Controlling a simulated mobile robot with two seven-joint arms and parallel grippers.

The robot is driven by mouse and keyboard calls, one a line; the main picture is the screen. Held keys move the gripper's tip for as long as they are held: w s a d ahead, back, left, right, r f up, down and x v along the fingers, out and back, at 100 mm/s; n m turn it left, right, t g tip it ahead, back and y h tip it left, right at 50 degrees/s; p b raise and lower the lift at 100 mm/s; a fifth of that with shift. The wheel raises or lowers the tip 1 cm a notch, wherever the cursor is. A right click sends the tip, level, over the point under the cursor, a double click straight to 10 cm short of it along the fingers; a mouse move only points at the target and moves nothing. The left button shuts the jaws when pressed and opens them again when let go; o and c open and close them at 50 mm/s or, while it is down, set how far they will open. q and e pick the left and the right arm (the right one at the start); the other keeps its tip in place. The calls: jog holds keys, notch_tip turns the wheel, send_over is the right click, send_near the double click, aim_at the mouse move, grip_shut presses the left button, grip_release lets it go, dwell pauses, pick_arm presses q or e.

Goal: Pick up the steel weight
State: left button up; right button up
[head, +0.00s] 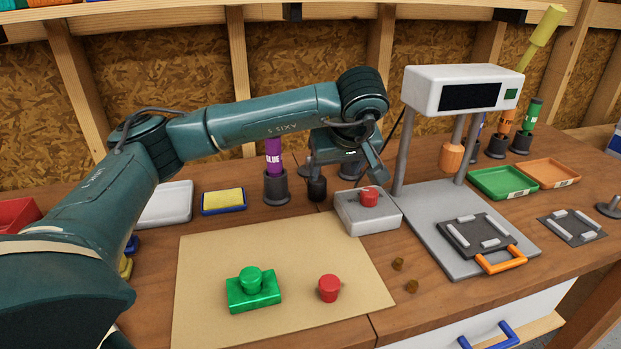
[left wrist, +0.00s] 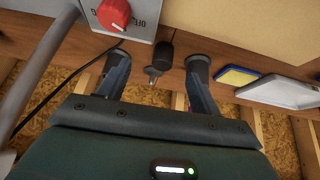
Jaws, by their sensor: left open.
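A dark cylinder (head: 317,189), which I take for the steel weight, stands on the bench below my left gripper (head: 345,160). In the left wrist view the cylinder (left wrist: 164,50) shows upside down, with a small grey stem and knob, in the gap between the two fingers of my left gripper (left wrist: 157,70). The fingers are spread and nothing is held. I cannot tell how far above the cylinder they are. My right gripper is not in view.
A grey box with a red knob (head: 350,212) stands close right of the cylinder, a purple glue bottle (head: 273,155) in a holder left of it. A scale-like press (head: 450,90) stands further right. A tan mat (head: 210,260) lies in front.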

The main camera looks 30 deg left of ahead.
aim_at(317, 184)
pick_arm(q)
jog(key=shift+y, duration=0.3)
jog(key=w+a+f, duration=0.1)
jog(key=f, duration=0.1)
jog(key=w+a+f, duration=0.1)
jog(key=a, duration=0.1)
jog(key=w+a+f, duration=0.1)
jog(key=a+f, duration=0.1)
jog(key=shift+w+f, duration=0.1)
jog(key=shift+f, duration=0.25)
jog(key=shift+a+p+x, duration=0.25)
jog(key=shift+p+x, duration=0.25)
jog(key=shift+x, duration=2.15)
jog(key=shift+w+r, duration=0.2)
jog(key=shift+c, duration=0.3)
jog(key=c, duration=1.2)
jog(key=shift+r, duration=0.1)
jog(key=shift+c, duration=0.5)
